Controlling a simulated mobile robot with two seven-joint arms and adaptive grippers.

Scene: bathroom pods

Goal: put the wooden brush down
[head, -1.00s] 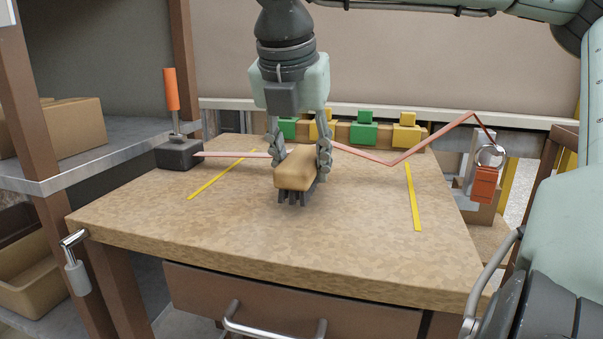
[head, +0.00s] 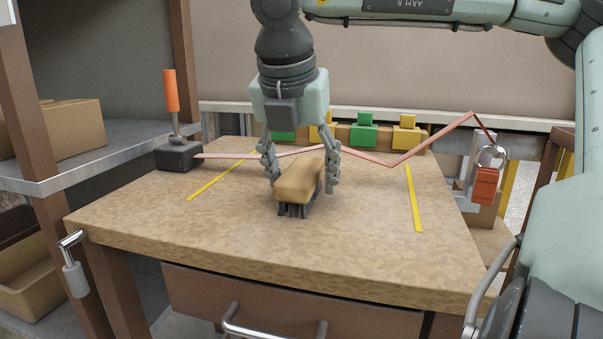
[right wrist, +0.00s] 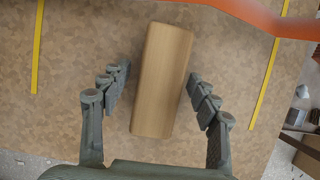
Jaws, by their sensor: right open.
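The wooden brush (head: 300,182) stands on the bench top, bristles down, near the middle between two yellow lines. Its wooden back also shows in the right wrist view (right wrist: 161,80). My right gripper (head: 302,178) comes down from above and is open, with one finger on each side of the brush. In the right wrist view there is a gap between each finger and the wood, and the right gripper (right wrist: 160,92) holds nothing. My left gripper is not in view.
A copper-coloured strip (head: 400,160) runs behind the brush, from a dark block with an orange handle (head: 171,92) to an orange piece (head: 485,185) at the right edge. Green and yellow blocks (head: 364,132) line the back. The bench front (head: 200,225) is clear.

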